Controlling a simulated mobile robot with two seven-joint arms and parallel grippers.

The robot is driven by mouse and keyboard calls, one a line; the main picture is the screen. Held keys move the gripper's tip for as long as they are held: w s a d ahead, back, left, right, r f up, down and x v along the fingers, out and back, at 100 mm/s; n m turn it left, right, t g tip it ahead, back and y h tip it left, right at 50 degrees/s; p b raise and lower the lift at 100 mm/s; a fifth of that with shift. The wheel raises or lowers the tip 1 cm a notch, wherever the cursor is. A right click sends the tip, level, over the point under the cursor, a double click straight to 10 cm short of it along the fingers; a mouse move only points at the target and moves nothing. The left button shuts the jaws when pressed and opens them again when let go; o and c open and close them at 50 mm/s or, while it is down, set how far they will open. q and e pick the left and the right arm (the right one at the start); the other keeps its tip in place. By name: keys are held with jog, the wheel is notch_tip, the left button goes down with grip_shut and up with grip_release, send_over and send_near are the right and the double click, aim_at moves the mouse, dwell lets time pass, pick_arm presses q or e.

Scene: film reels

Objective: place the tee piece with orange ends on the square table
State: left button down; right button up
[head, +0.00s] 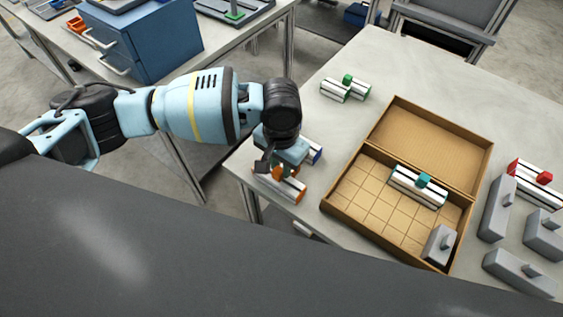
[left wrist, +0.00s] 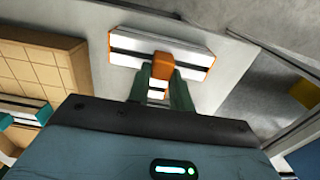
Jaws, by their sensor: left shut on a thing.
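The tee piece with orange ends (head: 291,190) is a white and black bar with an orange stem, at the left corner of the pale table (head: 335,125). My left gripper (head: 279,171) is over it, pointing down. In the left wrist view its fingers (left wrist: 163,88) are shut on the orange stem of the tee piece (left wrist: 125,45). The bar lies flat on the tabletop or just above it; I cannot tell which. The gripper hides part of the piece in the head view. My right gripper is not in view.
A blue-ended piece (head: 316,153) is partly hidden behind the gripper. A green-ended piece (head: 345,88) lies farther back. An open cardboard box (head: 335,207) holds a teal-stemmed piece (head: 418,186) and a grey block. A red-stemmed piece (head: 530,174) and grey blocks are at right. A blue cabinet (head: 165,45) stands on another table.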

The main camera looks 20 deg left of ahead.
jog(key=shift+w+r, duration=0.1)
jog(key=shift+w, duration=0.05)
pick_arm(q)
jog(key=c, duration=1.3)
grip_release()
jog(key=shift+o, duration=0.2)
jog(key=shift+r, duration=0.2)
notch_tip(320, 180, up, 12)
jog(key=p, duration=0.1)
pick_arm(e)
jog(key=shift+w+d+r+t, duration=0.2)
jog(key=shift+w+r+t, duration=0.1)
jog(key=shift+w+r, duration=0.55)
pick_arm(q)
jog(key=shift+f, duration=0.1)
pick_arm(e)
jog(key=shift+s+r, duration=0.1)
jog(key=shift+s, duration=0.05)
